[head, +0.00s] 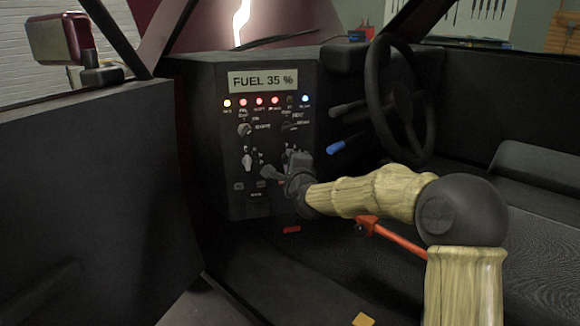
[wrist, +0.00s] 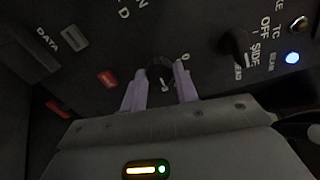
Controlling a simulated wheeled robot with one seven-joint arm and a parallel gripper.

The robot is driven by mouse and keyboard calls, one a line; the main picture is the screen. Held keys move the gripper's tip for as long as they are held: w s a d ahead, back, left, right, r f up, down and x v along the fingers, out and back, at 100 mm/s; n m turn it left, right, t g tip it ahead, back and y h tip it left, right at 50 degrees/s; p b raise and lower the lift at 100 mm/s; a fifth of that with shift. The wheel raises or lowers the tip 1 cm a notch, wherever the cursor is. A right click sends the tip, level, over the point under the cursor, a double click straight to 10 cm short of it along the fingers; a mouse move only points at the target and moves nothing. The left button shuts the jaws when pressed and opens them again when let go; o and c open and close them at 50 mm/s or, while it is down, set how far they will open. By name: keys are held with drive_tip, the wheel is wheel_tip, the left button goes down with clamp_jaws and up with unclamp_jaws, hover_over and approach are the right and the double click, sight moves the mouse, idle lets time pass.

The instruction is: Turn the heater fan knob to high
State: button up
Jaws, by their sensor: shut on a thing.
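The dark control panel (head: 215,140) stands left of the steering wheel in the head view. My gripper (head: 284,165) is at the panel's lower right and hides the control there. In the wrist view, the two pale fingers of my gripper (wrist: 159,86) are on either side of a small dark round knob (wrist: 159,72) and shut on it. Marks, one like a "0", stand around this knob. Its own label and pointer cannot be read clearly, so I cannot tell its setting. I take it for the heater fan knob.
A pale knob (head: 248,161) sits left of my gripper. Above are switches, a row of lit lamps (head: 260,101) and a "FUEL 35 %" display (head: 263,81). The steering wheel (head: 392,98), a blue-tipped lever (head: 337,147) and a red lever (head: 398,238) are to the right.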

drive_tip(key=shift+d+f+m+b, duration=0.15)
drive_tip(key=shift+m+b, duration=0.4)
drive_tip(key=shift+m, duration=0.95)
drive_tip(key=o, duration=1)
drive_tip(key=p+v, duration=0.5)
drive_tip(key=v, duration=1.2)
drive_tip(key=shift+s, duration=0.2)
